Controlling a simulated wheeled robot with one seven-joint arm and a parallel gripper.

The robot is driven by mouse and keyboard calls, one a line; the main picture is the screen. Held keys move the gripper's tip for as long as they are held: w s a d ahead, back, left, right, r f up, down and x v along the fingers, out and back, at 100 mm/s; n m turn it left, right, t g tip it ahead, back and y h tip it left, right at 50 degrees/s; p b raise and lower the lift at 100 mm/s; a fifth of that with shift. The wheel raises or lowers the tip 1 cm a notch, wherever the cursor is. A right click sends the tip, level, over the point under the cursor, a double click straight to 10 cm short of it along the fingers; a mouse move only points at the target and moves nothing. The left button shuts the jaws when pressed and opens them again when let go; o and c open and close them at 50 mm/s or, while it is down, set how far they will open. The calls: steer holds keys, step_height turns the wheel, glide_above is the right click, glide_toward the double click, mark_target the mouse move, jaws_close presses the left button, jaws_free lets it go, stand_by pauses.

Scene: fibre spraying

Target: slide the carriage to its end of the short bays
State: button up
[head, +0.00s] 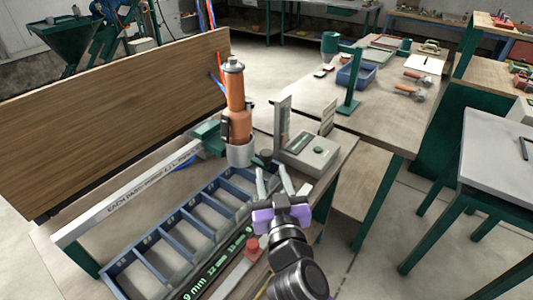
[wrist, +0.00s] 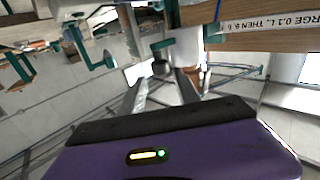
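An upright orange canister (head: 236,92) with a grey lower cup stands beside a green block (head: 208,132) at the far end of a pale printed rail (head: 130,200); I take this assembly to be the carriage. A dark round knob (head: 266,155) sits just right of the cup; whether it belongs to the carriage I cannot tell. My gripper (head: 271,170) has its fingers apart just in front of this knob. In the wrist view a dark knob (wrist: 160,68) shows beyond and between the fingertips, with no grip visible. The blue bay frame (head: 172,222) lies in front of the rail.
A green millimetre-marked strip (head: 215,268) and a red knob (head: 254,247) lie along the near side. A grey box with upright plates (head: 310,153) stands right of the fingers. A wooden board (head: 120,110) rises behind the rail. A second bench (head: 375,105) stands farther back.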

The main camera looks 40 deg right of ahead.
mark_target(268, 159)
steer(key=p+x, duration=0.2)
steer(key=x, duration=0.4)
steer(key=shift+w+p, duration=0.1)
steer(key=shift+p, duration=0.2)
steer(key=shift+x, duration=0.85)
steer(key=shift+c, duration=0.5)
jaws_close()
steer(key=shift+f, duration=0.1)
